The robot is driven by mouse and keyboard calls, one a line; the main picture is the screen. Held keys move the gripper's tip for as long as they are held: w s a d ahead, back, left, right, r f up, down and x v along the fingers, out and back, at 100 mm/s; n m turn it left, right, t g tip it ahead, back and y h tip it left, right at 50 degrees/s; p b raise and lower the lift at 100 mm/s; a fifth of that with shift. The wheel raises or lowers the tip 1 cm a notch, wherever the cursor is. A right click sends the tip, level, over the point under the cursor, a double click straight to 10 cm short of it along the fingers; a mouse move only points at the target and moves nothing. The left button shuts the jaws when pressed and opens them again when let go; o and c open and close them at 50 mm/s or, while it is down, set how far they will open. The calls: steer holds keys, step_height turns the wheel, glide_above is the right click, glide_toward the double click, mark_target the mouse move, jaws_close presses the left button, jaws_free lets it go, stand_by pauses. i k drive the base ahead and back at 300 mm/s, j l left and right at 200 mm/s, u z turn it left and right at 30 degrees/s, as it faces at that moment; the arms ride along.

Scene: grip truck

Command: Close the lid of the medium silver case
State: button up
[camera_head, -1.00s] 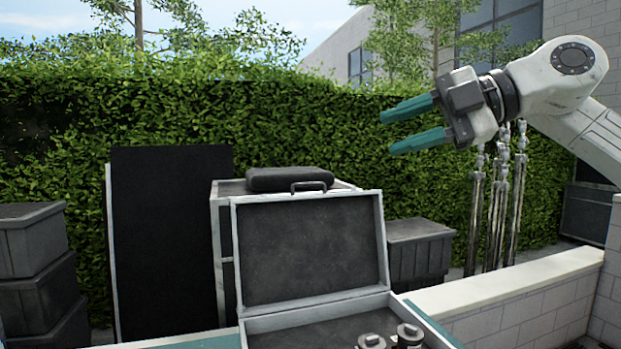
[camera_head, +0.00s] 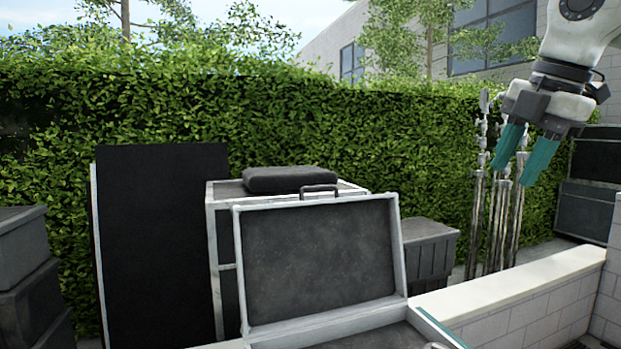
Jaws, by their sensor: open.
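The silver case (camera_head: 372,323) stands open in front of me at the bottom middle. Its lid (camera_head: 318,262) is raised nearly upright, with dark lining facing me and a handle (camera_head: 320,190) on its top edge. Most of the case's base is cut off by the bottom of the picture. My gripper (camera_head: 525,163) is at the upper right, open and empty. Its two teal fingers point downward, apart from the lid and to its right.
Dark crates (camera_head: 30,280) are stacked at the left, beside a black panel (camera_head: 165,240). A case with a black pad (camera_head: 290,180) on top stands behind the lid. A dark bin (camera_head: 430,252), metal stands (camera_head: 497,230) and a low white wall (camera_head: 530,285) are at the right.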

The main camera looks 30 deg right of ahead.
mark_target(303, 263)
steer(key=i, duration=1.6)
